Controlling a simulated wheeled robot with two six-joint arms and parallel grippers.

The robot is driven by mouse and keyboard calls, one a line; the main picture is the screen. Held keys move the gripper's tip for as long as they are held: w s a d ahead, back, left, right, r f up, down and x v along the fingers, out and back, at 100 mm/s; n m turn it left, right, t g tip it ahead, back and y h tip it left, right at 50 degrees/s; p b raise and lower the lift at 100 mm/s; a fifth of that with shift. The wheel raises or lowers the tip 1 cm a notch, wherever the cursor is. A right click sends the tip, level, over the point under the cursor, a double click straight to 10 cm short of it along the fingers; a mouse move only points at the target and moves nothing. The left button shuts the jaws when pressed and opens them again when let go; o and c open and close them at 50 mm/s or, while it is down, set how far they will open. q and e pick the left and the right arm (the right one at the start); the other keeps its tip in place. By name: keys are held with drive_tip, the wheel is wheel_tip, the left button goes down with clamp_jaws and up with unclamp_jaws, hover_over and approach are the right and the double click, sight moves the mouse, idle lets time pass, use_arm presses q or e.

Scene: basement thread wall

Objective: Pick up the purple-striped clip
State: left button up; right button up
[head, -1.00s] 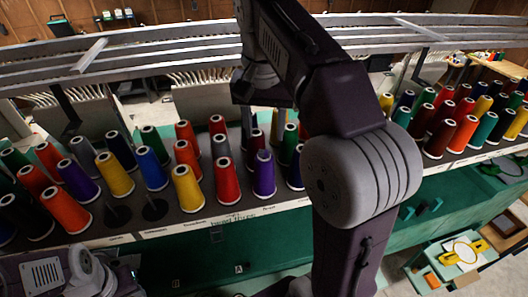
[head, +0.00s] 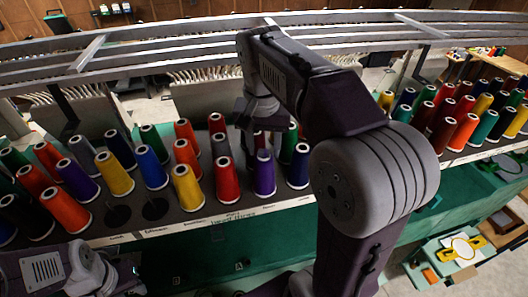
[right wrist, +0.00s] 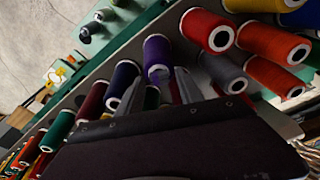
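My right gripper (head: 258,148) reaches down behind the front row of thread cones, close to a purple cone (head: 264,173). In the right wrist view its two grey fingers (right wrist: 160,80) stand apart. A small purple piece (right wrist: 152,98) shows between them, just below the open end of the purple cone (right wrist: 158,56). It may be the purple-striped clip, but stripes cannot be made out and I cannot tell whether the fingers touch it. My left arm enters at the lower left of the head view; its gripper is out of view.
Colored cones crowd the shelf around the right gripper, with a red cone (head: 227,180) on the left and a navy cone (head: 298,166) on the right. A grey rail (head: 150,47) crosses behind. Two empty pegs stand at the left. A small table (head: 440,262) stands at lower right.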

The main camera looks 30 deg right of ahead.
drive_tip(key=o, duration=1)
drive_tip(key=shift+s, duration=0.1)
drive_tip(key=shift+o, duration=0.2)
drive_tip(key=shift+s+a+r, duration=0.1)
drive_tip(key=shift+s, duration=0.05)
